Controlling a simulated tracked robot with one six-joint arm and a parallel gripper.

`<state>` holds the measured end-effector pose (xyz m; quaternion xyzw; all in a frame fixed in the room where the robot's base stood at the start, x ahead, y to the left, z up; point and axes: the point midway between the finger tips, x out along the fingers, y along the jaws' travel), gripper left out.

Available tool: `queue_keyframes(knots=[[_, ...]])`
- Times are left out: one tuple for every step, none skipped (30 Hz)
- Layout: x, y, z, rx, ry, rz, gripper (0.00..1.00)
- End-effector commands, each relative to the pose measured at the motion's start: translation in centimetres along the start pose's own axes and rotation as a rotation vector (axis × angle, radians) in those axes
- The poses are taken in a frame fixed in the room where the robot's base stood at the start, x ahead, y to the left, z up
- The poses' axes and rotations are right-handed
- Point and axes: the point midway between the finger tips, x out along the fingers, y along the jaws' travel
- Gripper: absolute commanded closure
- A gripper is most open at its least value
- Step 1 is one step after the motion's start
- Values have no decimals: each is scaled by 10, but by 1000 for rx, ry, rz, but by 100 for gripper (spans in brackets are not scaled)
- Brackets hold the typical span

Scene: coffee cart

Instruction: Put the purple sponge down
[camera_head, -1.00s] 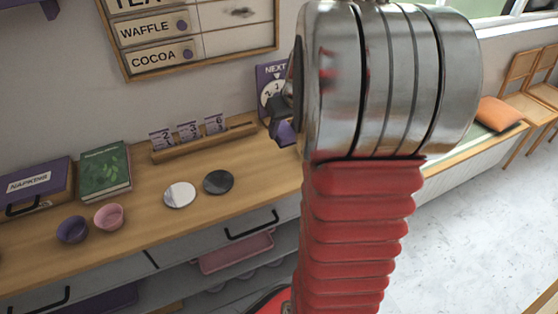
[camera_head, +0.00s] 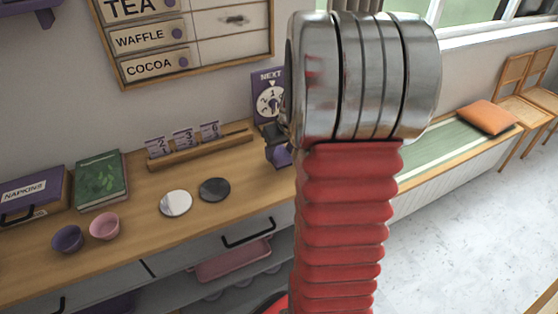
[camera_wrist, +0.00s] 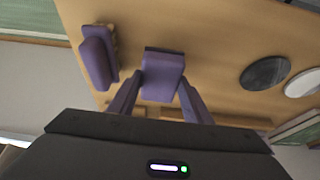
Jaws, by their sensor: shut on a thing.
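The purple sponge (camera_wrist: 163,74) is a small block held between my gripper's two fingers in the wrist view. My gripper (camera_wrist: 160,88) is shut on it, over the wooden counter (camera_wrist: 215,55). I cannot tell whether the sponge touches the counter. In the head view my gripper (camera_head: 279,152) shows only as a dark and purple piece at the left of my arm, near the counter's right part; the arm hides most of it.
A purple thing (camera_wrist: 98,58) stands left of the sponge in the wrist view. The head view shows a card rack (camera_head: 200,146), a dark disc (camera_head: 214,189), a white disc (camera_head: 176,203), two bowls (camera_head: 104,226) and a NEXT sign (camera_head: 268,92). Counter around the discs is clear.

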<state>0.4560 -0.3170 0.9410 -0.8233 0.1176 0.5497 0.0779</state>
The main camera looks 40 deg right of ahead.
Motion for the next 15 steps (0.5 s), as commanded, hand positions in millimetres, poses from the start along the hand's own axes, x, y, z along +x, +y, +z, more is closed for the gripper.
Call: queue_keyframes(knots=[[3, 0, 2, 0, -2, -1, 73], [5, 0, 3, 0, -3, -1, 73], [9, -1, 5, 1, -4, -2, 73], [13, -1, 6, 2, -4, -2, 73], [17, -1, 8, 2, -4, -2, 73], [22, -1, 10, 1, -5, -3, 73], [25, -1, 11, 0, -4, -2, 73], [28, -1, 12, 1, -3, -2, 73], [31, -1, 14, 2, -3, -2, 73], [33, -1, 14, 1, -3, -2, 73], [34, -1, 15, 1, -2, -1, 73], [34, 0, 15, 0, -2, -1, 73], [34, 0, 14, 0, -1, 0, 73], [34, 0, 14, -1, -1, 0, 73], [34, 0, 14, -1, -1, 0, 73]])
